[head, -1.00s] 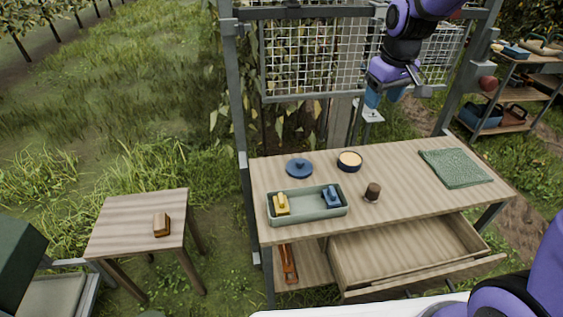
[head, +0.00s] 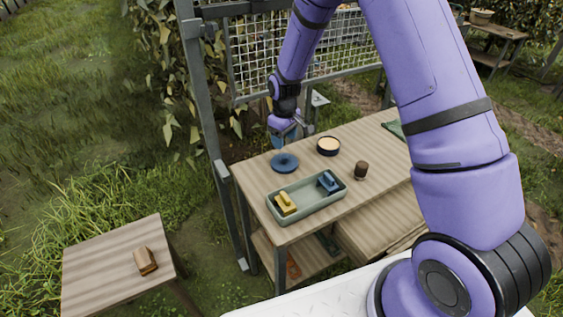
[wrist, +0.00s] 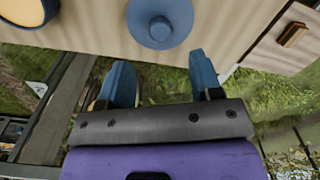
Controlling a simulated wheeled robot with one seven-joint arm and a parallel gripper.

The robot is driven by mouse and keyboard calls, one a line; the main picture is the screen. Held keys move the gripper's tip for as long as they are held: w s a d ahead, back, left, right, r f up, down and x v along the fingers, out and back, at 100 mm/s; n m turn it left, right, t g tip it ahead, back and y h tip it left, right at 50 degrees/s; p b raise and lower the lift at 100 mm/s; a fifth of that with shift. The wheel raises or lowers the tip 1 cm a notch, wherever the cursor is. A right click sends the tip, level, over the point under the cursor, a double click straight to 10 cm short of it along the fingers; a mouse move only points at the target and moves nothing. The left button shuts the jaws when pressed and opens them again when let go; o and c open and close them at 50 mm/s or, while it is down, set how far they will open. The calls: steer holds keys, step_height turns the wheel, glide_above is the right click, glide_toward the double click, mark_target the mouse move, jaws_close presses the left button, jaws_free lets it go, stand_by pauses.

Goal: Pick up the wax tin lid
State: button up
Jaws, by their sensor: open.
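The wax tin lid is a round blue disc with a small knob (head: 285,163). It lies flat at the back left of the workbench. In the wrist view the lid (wrist: 160,22) sits at the top centre, a little beyond my fingertips. My gripper (head: 287,140) hangs just above and behind the lid, apart from it. Its two blue fingers (wrist: 160,72) are spread with nothing between them. The open tin (head: 328,146) with pale wax stands right of the lid and shows at the wrist view's top left (wrist: 22,12).
A green tray (head: 308,207) with a yellow and a blue item stands in front of the lid. A small brown object (head: 361,170) is to its right. A wire mesh panel (head: 300,50) rises behind the bench. A side table (head: 105,275) with a brown block stands left.

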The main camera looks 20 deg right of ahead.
mark_target(285, 155)
steer(key=shift+f, duration=4)
steer(key=shift+s, duration=0.1)
steer(key=c, duration=1)
